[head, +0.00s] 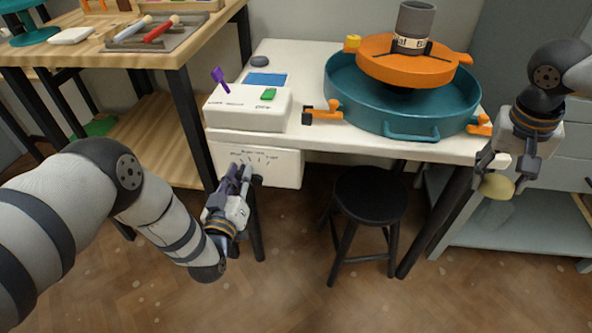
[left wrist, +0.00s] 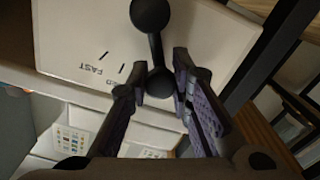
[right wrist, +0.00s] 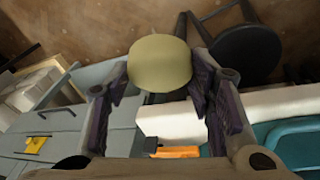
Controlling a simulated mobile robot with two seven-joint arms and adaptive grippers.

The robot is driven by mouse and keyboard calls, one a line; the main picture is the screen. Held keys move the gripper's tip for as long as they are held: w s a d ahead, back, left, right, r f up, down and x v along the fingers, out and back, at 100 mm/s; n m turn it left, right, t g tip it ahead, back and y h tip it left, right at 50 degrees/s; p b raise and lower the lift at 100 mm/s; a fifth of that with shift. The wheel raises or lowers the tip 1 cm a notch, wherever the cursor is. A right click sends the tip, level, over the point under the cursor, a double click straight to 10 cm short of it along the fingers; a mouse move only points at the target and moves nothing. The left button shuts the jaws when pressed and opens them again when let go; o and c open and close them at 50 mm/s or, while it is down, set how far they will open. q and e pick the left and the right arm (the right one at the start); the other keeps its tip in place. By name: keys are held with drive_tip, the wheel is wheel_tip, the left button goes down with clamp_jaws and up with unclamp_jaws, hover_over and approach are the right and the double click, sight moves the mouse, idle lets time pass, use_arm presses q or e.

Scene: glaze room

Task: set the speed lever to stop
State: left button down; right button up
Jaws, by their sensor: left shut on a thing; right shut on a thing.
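The black speed lever (left wrist: 155,48) stands out from a white panel (head: 286,168) under the wheel table's front edge. It has a round black end at each side. My left gripper (head: 240,172) is shut on the lever's near knob (left wrist: 160,83), which sits between its fingertips in the left wrist view. The panel carries tick marks, and the word FAST is readable beside the lever in that view. The lever's exact setting is hard to read. My right gripper (head: 497,170) is shut on a yellowish sponge-like object (right wrist: 160,64), held beyond the table's right front corner.
A teal basin (head: 410,128) with an orange wheel head (head: 378,62) and grey cylinder (head: 414,22) stands on the white table. A black stool (head: 370,195) stands below.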

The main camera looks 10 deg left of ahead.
use_arm(q)
drive_tip(key=c, duration=1.4)
unclamp_jaws()
drive_tip(key=shift+c, duration=0.2)
drive_tip(key=s, duration=1.2)
drive_tip(key=shift+a, duration=0.25)
